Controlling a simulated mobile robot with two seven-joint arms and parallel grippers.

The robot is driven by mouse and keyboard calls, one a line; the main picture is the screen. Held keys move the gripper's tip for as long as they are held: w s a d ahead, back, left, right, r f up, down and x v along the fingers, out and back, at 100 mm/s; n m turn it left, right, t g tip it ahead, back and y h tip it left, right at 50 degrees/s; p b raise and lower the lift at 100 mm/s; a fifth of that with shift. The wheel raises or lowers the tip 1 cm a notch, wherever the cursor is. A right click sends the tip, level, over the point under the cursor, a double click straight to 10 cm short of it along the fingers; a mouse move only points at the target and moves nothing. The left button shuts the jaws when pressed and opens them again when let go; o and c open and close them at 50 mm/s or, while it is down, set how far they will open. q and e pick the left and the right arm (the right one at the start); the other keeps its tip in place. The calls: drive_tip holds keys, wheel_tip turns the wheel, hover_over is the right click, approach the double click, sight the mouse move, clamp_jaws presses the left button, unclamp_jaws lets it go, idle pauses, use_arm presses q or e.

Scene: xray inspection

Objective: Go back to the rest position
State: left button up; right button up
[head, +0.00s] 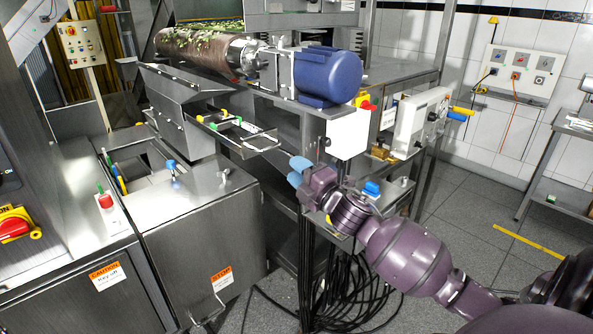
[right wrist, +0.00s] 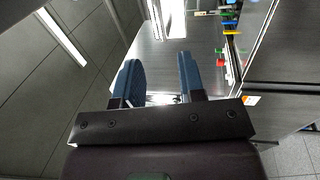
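My right gripper (head: 297,171) reaches in from the lower right of the head view, on a purple arm. Its two blue fingers are beside the metal tray at the machine's front. In the right wrist view, the two blue fingers (right wrist: 160,82) stand apart with nothing between them, so the gripper is open and empty. My left gripper does not show in either view.
A blue motor (head: 327,75) and a white box (head: 348,133) sit just above and beyond the right gripper. A metal tray (head: 262,143) juts out to its left. Black cables (head: 335,285) hang below. Open tiled floor (head: 480,210) lies to the right.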

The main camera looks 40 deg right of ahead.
idle(0.4)
drive_tip(key=s+a+f+m+g+h, duration=0.1)
drive_tip(key=s+a+f+m+g, duration=0.2)
drive_tip(key=f+m, duration=0.45)
drive_tip(key=s+a+f+m+g, duration=0.1)
drive_tip(key=s+a+f+m, duration=0.3)
drive_tip(key=f, duration=0.6)
drive_tip(key=s+a+f+m+g, duration=0.2)
drive_tip(key=s+f+m, duration=0.1)
drive_tip(key=s+f, duration=0.3)
drive_tip(key=s+a+f+m+g, duration=0.2)
drive_tip(key=s+f, duration=0.5)
drive_tip(key=s, duration=0.4)
drive_tip(key=shift+a+f+m+h, duration=0.3)
drive_tip(key=shift+a+m, duration=0.35)
drive_tip(key=shift+a, duration=0.1)
